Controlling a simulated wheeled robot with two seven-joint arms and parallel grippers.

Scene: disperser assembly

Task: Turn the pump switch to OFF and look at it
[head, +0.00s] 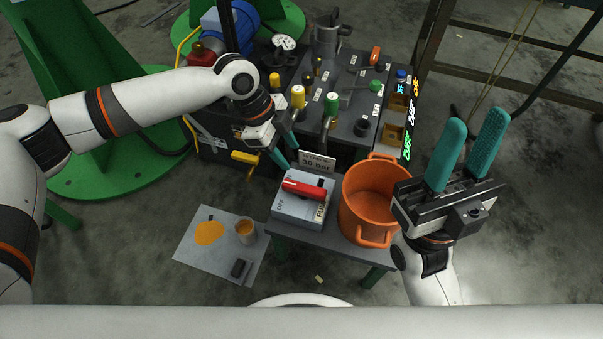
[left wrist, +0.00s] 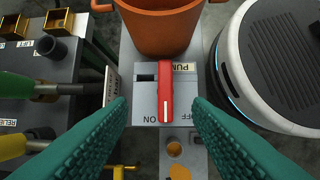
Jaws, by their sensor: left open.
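The pump switch is a grey box (head: 299,207) with a red handle (head: 304,189) on the small grey table. It also shows in the left wrist view (left wrist: 146,98), where the red handle (left wrist: 165,90) lies upright in the picture, its white mark at the lower end by the ON lettering. OFF lettering is on the box's left near side in the head view. My left gripper (head: 288,160) is open just behind and left of the box; its fingertips (left wrist: 160,105) are on either side of the handle, apart from it. My right gripper (head: 478,128) is open and empty at the right.
An orange pot (head: 376,200) stands right beside the box. A "30 bar" sign (head: 317,162) stands behind it. A grey sheet (head: 205,262) with an orange spill and a cup (head: 246,231) lies left. The valve bench (head: 345,130) is behind.

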